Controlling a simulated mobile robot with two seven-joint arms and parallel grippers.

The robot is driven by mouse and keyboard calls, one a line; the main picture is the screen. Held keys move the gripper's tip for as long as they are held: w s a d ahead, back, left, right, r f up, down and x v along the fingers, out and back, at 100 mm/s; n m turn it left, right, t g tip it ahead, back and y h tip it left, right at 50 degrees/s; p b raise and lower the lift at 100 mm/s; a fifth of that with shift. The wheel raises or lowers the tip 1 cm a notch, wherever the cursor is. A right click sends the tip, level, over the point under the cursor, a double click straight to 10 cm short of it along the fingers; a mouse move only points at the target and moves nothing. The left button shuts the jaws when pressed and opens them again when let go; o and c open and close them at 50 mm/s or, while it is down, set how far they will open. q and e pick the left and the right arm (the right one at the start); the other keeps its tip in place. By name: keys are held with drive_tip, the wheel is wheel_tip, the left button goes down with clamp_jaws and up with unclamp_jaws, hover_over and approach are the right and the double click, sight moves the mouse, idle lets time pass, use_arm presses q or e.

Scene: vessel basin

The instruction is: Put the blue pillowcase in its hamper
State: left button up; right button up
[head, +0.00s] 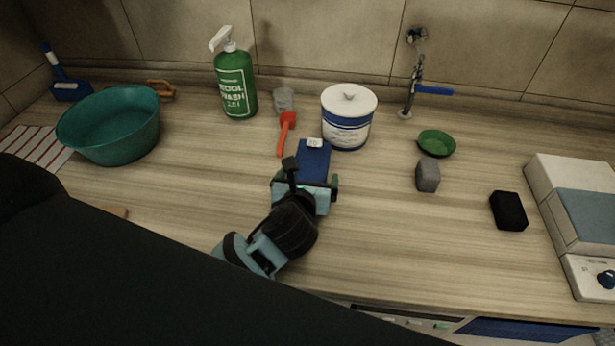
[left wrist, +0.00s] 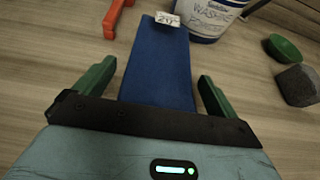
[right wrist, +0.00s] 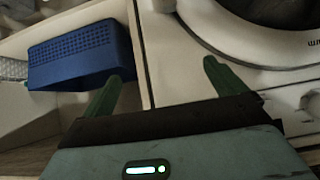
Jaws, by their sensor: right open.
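The blue pillowcase (head: 314,158) lies as a flat folded strip with a small white label on the counter, in front of the white tub. My left gripper (head: 306,184) is above its near end. In the left wrist view the green fingers stand open on either side of the pillowcase (left wrist: 158,65), with gaps on both sides. My right gripper (right wrist: 161,70) is open and empty below the counter. A blue perforated basket (right wrist: 80,52), seemingly the hamper, shows left of its fingers; a blue part (head: 530,329) shows at the head view's lower edge.
The white tub (head: 347,130), red brush (head: 286,130), grey block (head: 428,176) and green dish (head: 436,143) stand near the pillowcase. A teal basin (head: 112,135) is at left, a black block (head: 508,211) at right. A white washing machine (right wrist: 245,80) is beside my right gripper.

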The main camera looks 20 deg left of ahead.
use_arm(q)
drive_tip(key=shift+r, duration=0.1)
drive_tip(key=shift+s+r, duration=0.1)
drive_tip(key=shift+s, duration=0.15)
drive_tip(key=shift+o, duration=0.4)
drive_tip(key=v, duration=1.1)
drive_tip(key=shift+s+d+r, duration=0.1)
drive_tip(key=shift+s+r, duration=0.05)
drive_tip(key=shift+s, duration=0.05)
